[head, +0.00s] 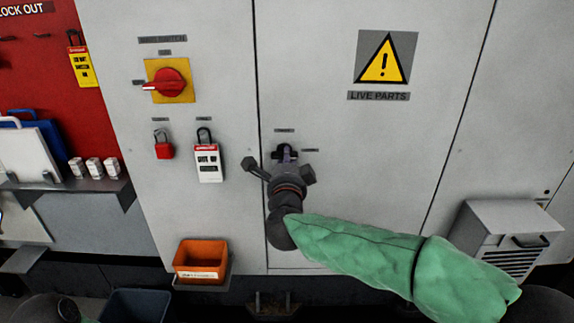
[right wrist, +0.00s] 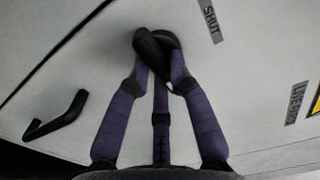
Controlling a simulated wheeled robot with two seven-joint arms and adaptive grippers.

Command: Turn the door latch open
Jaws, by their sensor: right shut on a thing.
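The door latch (head: 283,151) is a small dark handle on the grey cabinet door (head: 360,190), near its left edge. My right gripper (head: 286,163) is shut on it and hides much of it in the head view. In the right wrist view, the fingers of my right gripper (right wrist: 160,62) close around the black latch (right wrist: 151,46), which lies slanted between the fingertips. A label reading SHUT (right wrist: 211,20) is close by on the door. The door looks closed. My left gripper is not in view.
A red rotary switch (head: 168,84), a red padlock (head: 163,146) and a tagged padlock (head: 208,160) are left of the door seam. An orange bin (head: 201,260) is below. A black bent handle (right wrist: 55,115) projects from the door near the latch. A grey box (head: 505,235) stands right.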

